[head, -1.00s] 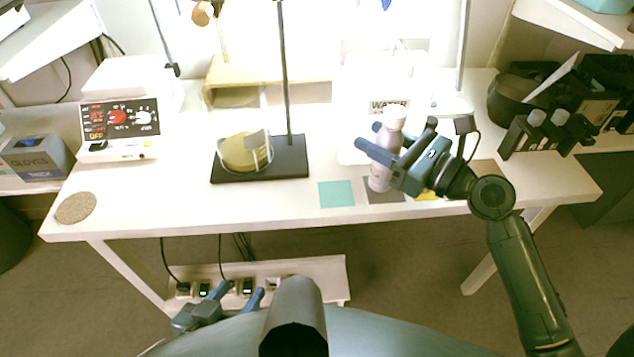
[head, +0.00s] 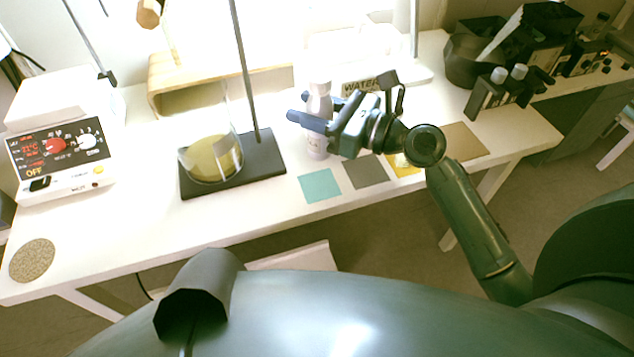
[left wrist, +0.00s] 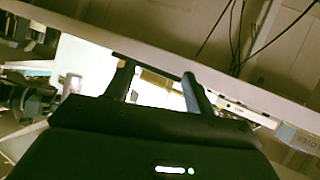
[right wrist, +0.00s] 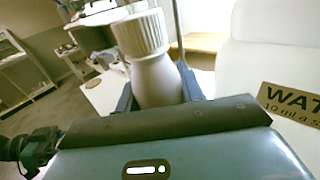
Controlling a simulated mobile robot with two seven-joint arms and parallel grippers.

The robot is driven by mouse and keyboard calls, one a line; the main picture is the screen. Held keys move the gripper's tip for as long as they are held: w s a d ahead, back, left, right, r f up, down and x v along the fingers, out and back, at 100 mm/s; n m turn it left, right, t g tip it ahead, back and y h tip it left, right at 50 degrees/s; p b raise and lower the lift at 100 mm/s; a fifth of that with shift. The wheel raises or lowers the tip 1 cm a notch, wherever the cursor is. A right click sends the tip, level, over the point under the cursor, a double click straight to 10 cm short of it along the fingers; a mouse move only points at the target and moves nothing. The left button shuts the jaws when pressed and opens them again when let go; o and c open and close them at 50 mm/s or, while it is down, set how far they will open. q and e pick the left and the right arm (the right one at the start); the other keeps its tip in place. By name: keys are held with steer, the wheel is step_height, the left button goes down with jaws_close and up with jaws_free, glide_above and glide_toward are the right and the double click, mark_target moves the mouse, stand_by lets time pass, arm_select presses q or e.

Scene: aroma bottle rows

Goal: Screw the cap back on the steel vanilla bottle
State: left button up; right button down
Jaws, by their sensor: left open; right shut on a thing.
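My right gripper (head: 325,118) is shut on a pale bottle (head: 317,143), which is roughly upright at the back edge of the teal and grey mats. I cannot tell whether its base touches the table. In the right wrist view the bottle body (right wrist: 157,82) sits between the fingers, with a ribbed white cap (right wrist: 139,34) on top. I cannot tell how tightly the cap sits, and no label is readable. My left gripper (left wrist: 158,82) is open and empty in the left wrist view, below the table edge. It is out of the head view.
Teal (head: 320,185), grey (head: 366,172) and yellow (head: 404,165) mats lie along the front. A stand (head: 232,166) with a glass dish is left of the bottle. A control box (head: 62,150) and cork disc (head: 32,260) are far left.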

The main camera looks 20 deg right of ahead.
mark_target(310, 133)
step_height(310, 133, down, 4)
steer(key=shift+f+b, duration=0.25)
steer(key=shift+b, duration=0.85)
steer(key=shift+f, duration=0.25)
arm_select(q)
steer(key=shift+s+a+r+t, duration=0.15)
steer(key=shift+a+r+t, duration=0.05)
steer(key=shift+a+t, duration=0.2)
arm_select(e)
steer(key=shift+f, duration=0.2)
step_height(310, 133, down, 4)
steer(key=shift+f+b, duration=0.1)
steer(key=shift+b, duration=1)
steer(key=shift+f, duration=0.2)
arm_select(q)
steer(key=shift+s+a+r+t, duration=0.2)
steer(key=shift+s+a+t, duration=0.15)
steer(key=shift+a+t, duration=0.15)
